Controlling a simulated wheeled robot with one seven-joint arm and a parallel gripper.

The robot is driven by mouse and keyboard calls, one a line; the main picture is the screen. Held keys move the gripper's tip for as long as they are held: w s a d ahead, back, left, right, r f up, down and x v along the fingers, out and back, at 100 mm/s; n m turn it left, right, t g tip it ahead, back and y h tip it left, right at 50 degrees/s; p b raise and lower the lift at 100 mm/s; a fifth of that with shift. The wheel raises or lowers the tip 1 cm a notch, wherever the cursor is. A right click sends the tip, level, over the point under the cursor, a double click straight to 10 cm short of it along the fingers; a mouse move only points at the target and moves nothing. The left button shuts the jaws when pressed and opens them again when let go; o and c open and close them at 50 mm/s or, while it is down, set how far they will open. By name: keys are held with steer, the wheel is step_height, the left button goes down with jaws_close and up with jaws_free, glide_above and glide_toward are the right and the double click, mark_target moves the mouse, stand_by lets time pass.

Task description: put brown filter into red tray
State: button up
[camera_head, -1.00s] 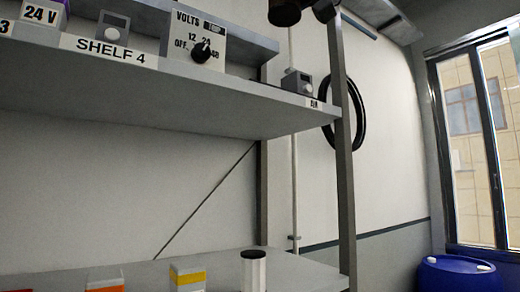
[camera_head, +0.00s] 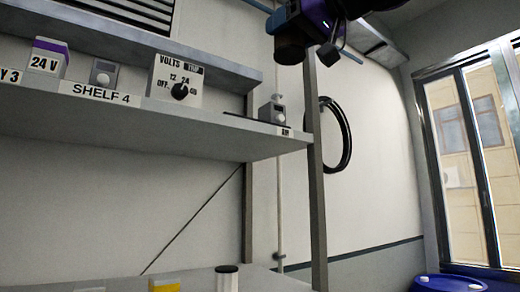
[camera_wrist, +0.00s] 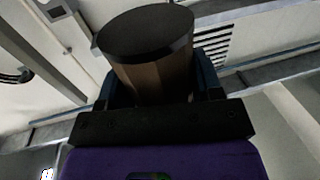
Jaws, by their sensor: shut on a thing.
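The brown filter (camera_wrist: 152,75), a brown cylinder with a wide black cap, sits between the fingers of my gripper (camera_wrist: 158,88) in the wrist view. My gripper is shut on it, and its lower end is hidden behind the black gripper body. No red tray shows in either view.
A shelf labelled SHELF 4 (camera_head: 150,125) holds a voltage selector (camera_head: 176,82) and small boxes. A lower shelf below holds a white cylinder with a black top (camera_head: 227,281) and a yellow-banded box (camera_head: 164,286). An upright post (camera_head: 317,190) stands below my gripper.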

steer(key=w+d+f+m+t+h, duration=0.1)
steer(key=w+d+f+m+h, duration=0.2)
steer(key=f, duration=2.6)
steer(key=w+d+f+m+t+h, duration=0.2)
steer(key=w+d+f+h, duration=0.4)
steer(key=w+d+f, duration=0.8)
steer(key=w+d+f+m+t+h, duration=0.2)
steer(key=w+d+f, duration=0.6)
steer(key=f, duration=3.7)
steer(key=shift+w+d+m+h, duration=0.3)
steer(key=shift+w+m+h, duration=0.15)
steer(key=shift+m+h, duration=0.75)
steer(key=s+f, duration=0.5)
steer(key=shift+f, duration=0.2)
